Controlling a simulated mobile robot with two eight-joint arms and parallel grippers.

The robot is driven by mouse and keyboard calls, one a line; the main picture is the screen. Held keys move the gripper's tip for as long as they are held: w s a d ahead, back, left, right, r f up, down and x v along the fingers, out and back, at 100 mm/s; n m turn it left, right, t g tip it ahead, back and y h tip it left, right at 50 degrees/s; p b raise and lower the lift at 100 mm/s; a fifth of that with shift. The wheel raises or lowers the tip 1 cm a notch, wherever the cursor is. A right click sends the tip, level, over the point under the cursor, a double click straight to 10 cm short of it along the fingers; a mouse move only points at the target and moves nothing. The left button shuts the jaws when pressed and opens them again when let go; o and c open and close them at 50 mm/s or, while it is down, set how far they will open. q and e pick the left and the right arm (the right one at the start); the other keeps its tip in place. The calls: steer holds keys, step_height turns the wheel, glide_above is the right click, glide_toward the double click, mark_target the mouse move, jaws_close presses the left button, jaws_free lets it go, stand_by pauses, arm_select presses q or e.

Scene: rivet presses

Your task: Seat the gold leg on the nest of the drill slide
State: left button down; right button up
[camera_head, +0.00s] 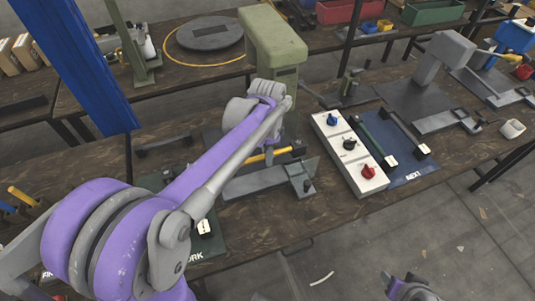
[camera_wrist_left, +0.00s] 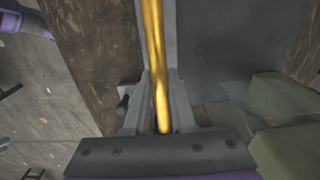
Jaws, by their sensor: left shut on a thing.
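The gold leg (camera_head: 281,151) shows as a short yellow bar beyond my left forearm in the head view, partly hidden by the arm. In the left wrist view the gold leg (camera_wrist_left: 153,45) runs lengthwise down the middle. My left gripper (camera_wrist_left: 158,98) is shut on it, with a grey finger on each side. The grey drill slide (camera_head: 258,183) lies on the bench just in front of the leg. Its nest cannot be made out clearly, and I cannot tell whether the leg touches it. A part of my right arm (camera_head: 410,288) shows at the bottom edge; its fingers are not clear.
A green press column (camera_head: 274,55) stands behind the slide. A white control box (camera_head: 346,150) with blue, black and red knobs is to its right. Beyond it lies the blue NEXT mat (camera_head: 410,172). The WORK mat (camera_head: 205,247) is partly behind my left arm.

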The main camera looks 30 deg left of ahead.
mark_target(267, 177)
arm_select(q)
steer(key=shift+s+f, duration=0.1)
steer(key=shift+f, duration=0.35)
steer(key=shift+f+b, duration=2.3)
steer(key=shift+f, duration=0.9)
steer(key=shift+f+b, duration=0.45)
steer(key=shift+f, duration=0.25)
steer(key=c, duration=0.7)
jaws_free()
step_height(267, 177, up, 11)
steer(key=shift+f+p, duration=0.1)
steer(key=shift+p, duration=0.5)
